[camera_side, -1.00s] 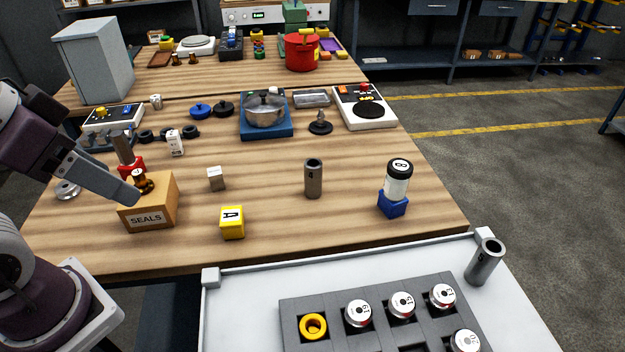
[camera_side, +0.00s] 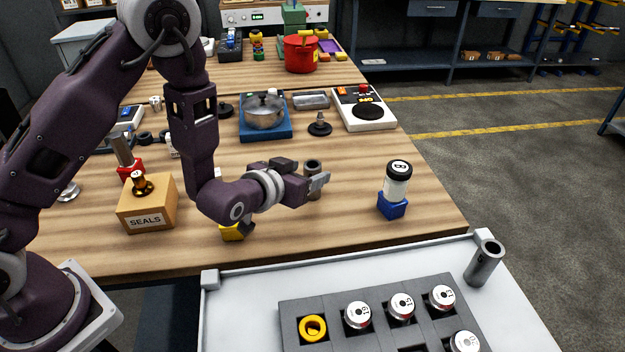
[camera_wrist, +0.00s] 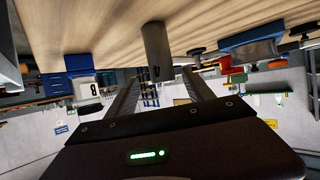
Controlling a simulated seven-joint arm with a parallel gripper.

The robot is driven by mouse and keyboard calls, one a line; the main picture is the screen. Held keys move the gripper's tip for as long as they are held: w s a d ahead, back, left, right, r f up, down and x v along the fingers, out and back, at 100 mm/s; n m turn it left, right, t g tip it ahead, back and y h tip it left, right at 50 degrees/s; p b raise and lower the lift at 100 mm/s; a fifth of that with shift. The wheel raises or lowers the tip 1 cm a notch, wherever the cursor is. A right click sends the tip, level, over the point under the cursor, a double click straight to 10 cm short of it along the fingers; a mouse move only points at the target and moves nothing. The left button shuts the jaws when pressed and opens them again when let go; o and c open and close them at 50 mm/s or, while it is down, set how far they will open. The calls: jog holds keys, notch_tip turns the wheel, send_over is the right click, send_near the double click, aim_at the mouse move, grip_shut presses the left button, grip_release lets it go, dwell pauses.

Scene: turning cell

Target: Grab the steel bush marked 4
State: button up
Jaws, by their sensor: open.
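A grey steel bush (camera_side: 313,164) stands upright on the wooden table, partly hidden by my gripper. In the wrist view, which is upside down, the bush (camera_wrist: 157,45) hangs from the top with a dark mark near its end, too small to read surely. My gripper (camera_side: 320,183) is open and level, low over the table at the bush. In the wrist view my gripper's two fingers (camera_wrist: 160,73) lie apart on either side of the bush's end. I cannot tell whether they touch it.
A yellow block (camera_side: 231,233) and the SEALS box (camera_side: 147,205) are to the left. A pot on a blue base (camera_side: 264,112) is behind. The white tray (camera_side: 240,300) is in front.

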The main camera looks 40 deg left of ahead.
jog(key=shift+f, duration=0.5)
jog(key=x, duration=0.7)
jog(key=shift+a+f, duration=0.2)
grip_shut()
jog(key=shift+r, duration=0.1)
